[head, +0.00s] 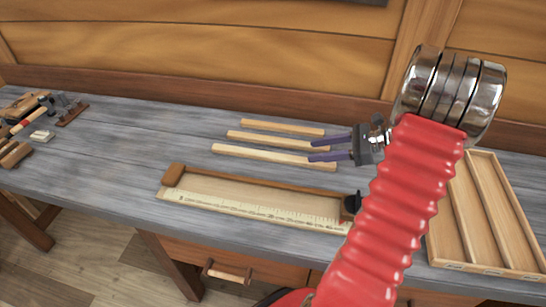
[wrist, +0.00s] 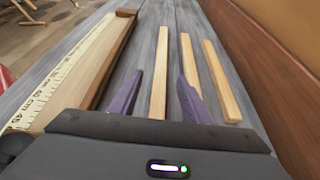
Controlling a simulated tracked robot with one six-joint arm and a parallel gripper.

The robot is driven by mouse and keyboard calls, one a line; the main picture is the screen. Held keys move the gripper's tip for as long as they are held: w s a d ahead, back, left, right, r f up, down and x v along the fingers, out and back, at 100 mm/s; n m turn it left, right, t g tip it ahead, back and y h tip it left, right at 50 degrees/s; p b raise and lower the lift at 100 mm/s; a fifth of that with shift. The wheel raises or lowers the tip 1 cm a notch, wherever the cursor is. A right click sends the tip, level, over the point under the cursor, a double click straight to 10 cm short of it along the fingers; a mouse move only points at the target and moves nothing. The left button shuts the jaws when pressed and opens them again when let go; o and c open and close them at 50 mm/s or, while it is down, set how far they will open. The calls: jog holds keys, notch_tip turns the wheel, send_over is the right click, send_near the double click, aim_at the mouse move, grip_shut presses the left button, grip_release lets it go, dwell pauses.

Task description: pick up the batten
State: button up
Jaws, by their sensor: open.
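Three pale wooden battens lie side by side on the grey bench: the far batten (head: 282,128), the middle batten (head: 270,140) and the near batten (head: 260,155). My gripper (head: 311,150) is open and empty at their right ends, its purple fingers pointing left along them. In the wrist view, the near batten (wrist: 159,85) shows between the two fingertips of my gripper (wrist: 159,74). The right finger covers part of the middle batten (wrist: 188,55); the far batten (wrist: 220,80) is outside it. I cannot tell the fingers' height above the wood.
A measuring board (head: 250,193) with a ruler edge and a black knob lies in front of the battens. A wooden compartment tray (head: 486,268) is at the right. Hand tools (head: 25,115) lie at the far left. A wooden wall (head: 200,50) stands behind; the bench's left middle is clear.

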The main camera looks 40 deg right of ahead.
send_near(277, 155)
jog(key=x, duration=0.3)
jog(key=shift+s+a+r, duration=0.1)
jog(key=shift+s+a, duration=0.05)
jog(key=shift+a, duration=0.25)
jog(key=shift+d+x, duration=0.25)
jog(key=shift+x, duration=2.5)
jog(key=shift+c, duration=0.2)
jog(key=shift+d, duration=0.1)
grip_shut()
